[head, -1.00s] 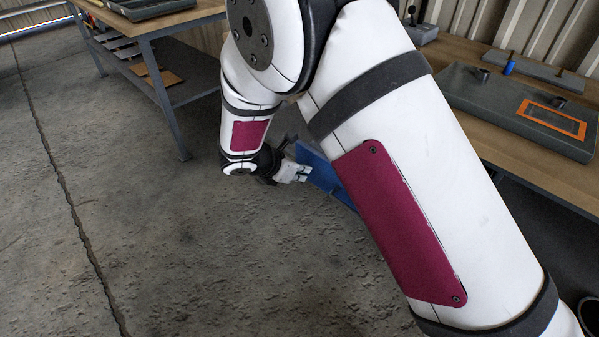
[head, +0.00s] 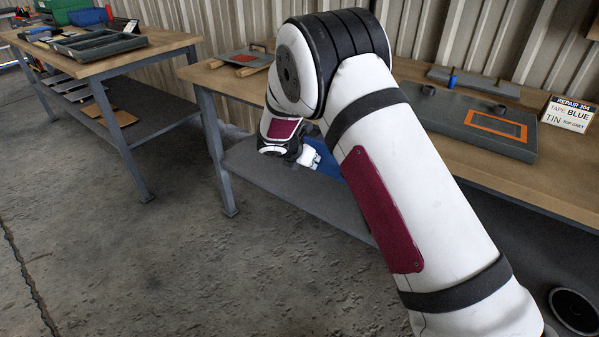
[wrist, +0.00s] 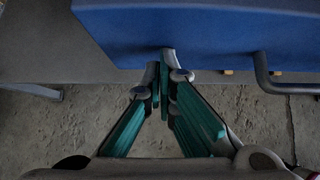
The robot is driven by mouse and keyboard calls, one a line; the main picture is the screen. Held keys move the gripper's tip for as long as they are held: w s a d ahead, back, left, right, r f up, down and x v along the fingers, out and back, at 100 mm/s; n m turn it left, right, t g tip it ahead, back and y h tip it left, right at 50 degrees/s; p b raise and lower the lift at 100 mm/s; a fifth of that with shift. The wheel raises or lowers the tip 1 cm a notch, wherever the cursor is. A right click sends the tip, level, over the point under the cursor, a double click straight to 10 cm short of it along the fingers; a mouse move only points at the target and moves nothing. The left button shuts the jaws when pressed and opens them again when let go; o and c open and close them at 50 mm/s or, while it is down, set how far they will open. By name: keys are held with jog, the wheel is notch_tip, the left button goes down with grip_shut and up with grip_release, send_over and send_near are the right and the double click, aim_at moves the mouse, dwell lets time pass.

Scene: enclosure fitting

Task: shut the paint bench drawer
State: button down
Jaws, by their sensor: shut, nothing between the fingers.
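The blue drawer (head: 327,161) shows below the wooden top of the near bench (head: 225,82), mostly hidden behind my arm. In the wrist view its blue face (wrist: 215,32) fills the top, with a dark bar handle (wrist: 264,75) at its right. My gripper (wrist: 162,62) is shut and empty. Its fingertips overlap the lower edge of the blue face, left of the handle; I cannot tell whether they touch it. In the head view my gripper (head: 313,156) is just left of the drawer. How far the drawer stands out is hidden by my arm.
A grey panel (head: 470,115) with an orange frame and a repair sign (head: 567,114) are on the near bench. A grey lower shelf (head: 262,172) runs beneath it. Another bench (head: 120,60) with trays stands at left. The concrete floor in front is clear.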

jog(key=shift+w+d, duration=0.95)
jog(key=shift+w, duration=0.25)
jog(key=s+a+f+p+v, duration=0.1)
jog(key=s+f+p+v, duration=0.1)
jog(key=v, duration=1)
jog(key=s+d+f+t+h+b, duration=0.2)
jog(key=s+f+t+h+b, duration=0.3)
jog(key=f+t+b, duration=0.3)
jog(key=shift+g, duration=0.4)
jog(key=b+x, duration=0.1)
jog(key=x, duration=0.3)
jog(key=r+b+x, duration=0.1)
jog(key=b+x, duration=0.1)
jog(key=x, duration=0.3)
jog(key=b+x, duration=0.2)
jog(key=x, duration=0.2)
jog(key=shift+w+d+r, duration=0.15)
jog(key=shift+d+r, duration=0.05)
jog(key=shift+d, duration=0.25)
